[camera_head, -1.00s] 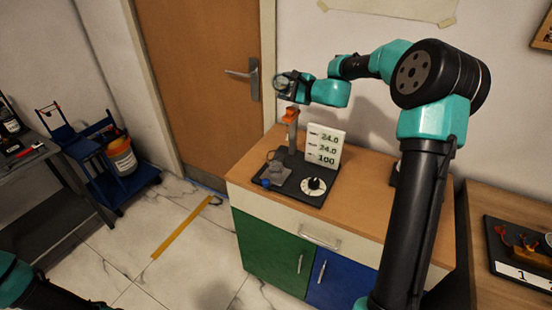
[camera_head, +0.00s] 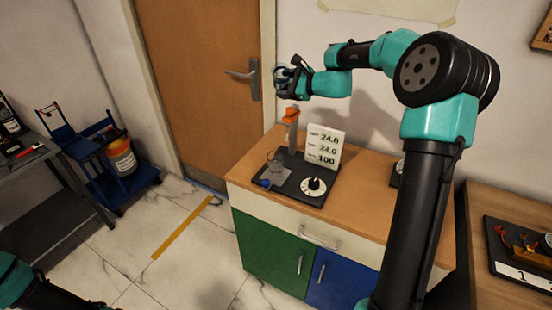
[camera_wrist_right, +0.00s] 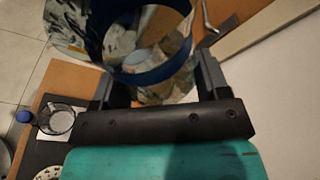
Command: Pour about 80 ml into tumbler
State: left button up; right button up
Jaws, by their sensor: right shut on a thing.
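My right gripper (camera_head: 285,82) is shut on a clear vessel with a blue rim (camera_wrist_right: 150,72), held high above the cabinet top. In the right wrist view the vessel sits between the two fingers and looks tilted; I cannot tell how much liquid is in it. A clear tumbler (camera_wrist_right: 57,120) stands on a pale square on the black rig base. In the head view the tumbler (camera_head: 275,160) is small and faint, below the held vessel and apart from it. Its fill level cannot be read. My left gripper is out of frame.
The rig base (camera_head: 290,194) carries an orange-topped post (camera_head: 291,118), a white card (camera_head: 324,148) reading 24.0, 24.0 and 100, a white dial (camera_head: 313,187) and a blue knob (camera_head: 266,183). Bare wooden cabinet top (camera_head: 365,180) lies to the right. A door (camera_head: 200,80) stands behind.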

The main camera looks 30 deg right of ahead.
jog(key=shift+w+d+m+g+y, duration=0.1)
jog(key=shift+m+g+y, duration=0.3)
jog(key=shift+m+g, duration=0.85)
jog(key=shift+f+m+g+y, duration=0.35)
jog(key=shift+m+y, duration=0.15)
jog(key=shift+m, duration=0.75)
